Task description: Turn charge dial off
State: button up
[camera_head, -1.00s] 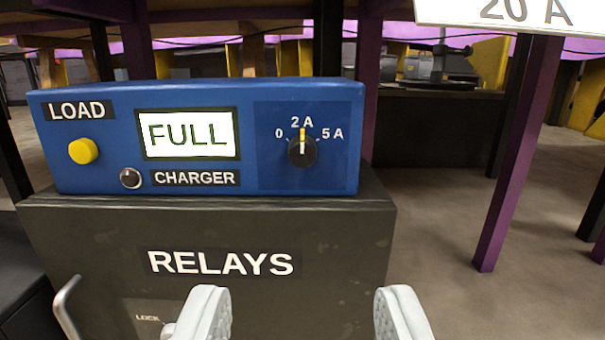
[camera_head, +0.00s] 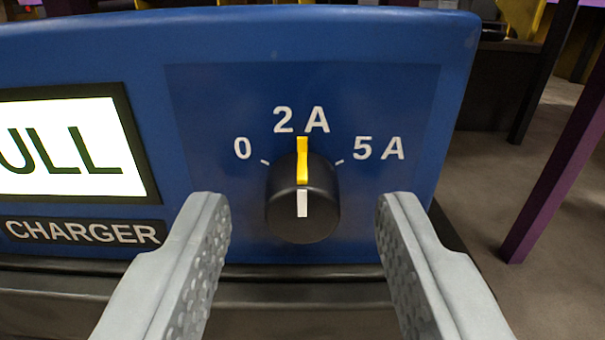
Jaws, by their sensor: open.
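The charge dial (camera_head: 302,222) is a round black knob with a yellow and white pointer line. It sits on the front of the blue charger (camera_head: 320,40). The pointer stands straight up at the 2 A mark, between 0 on the left and 5 A on the right. My gripper (camera_head: 304,210) is open. Its two grey fingers stand left and right of the dial, with a clear gap on each side in the picture. I see no contact with the dial.
The charger's white display (camera_head: 65,150) shows the end of a word, "ULL", above a CHARGER label (camera_head: 82,232). The charger rests on a dark cabinet (camera_head: 290,295). A purple post (camera_head: 545,150) stands to the right over open floor.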

jog(key=shift+w, duration=0.3)
grip_shut()
jog(key=shift+n, duration=0.4)
jog(key=n, duration=1.1)
dwell(0.5)
